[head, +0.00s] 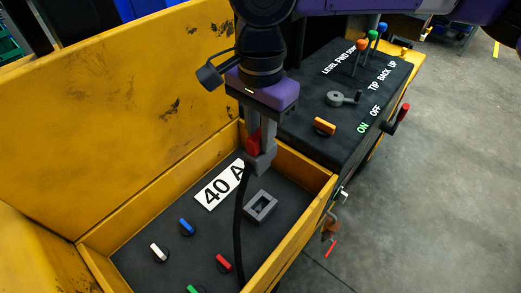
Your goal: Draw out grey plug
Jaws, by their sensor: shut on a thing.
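The grey plug (257,165) is between the fingers of my gripper (260,145), above the floor of the yellow box. A black cable (239,220) hangs from the plug and runs down to the front. The grey square socket (260,206) is on the black panel, just below and in front of the plug. Its dark opening shows, and the plug looks apart from it. My gripper is shut on the plug and points down. A red part (253,145) shows between the fingers; I cannot tell what it belongs to.
The box's yellow right wall (290,235) and tall back panel (110,100) stand close around. A black console (345,110) with levers stands behind right.

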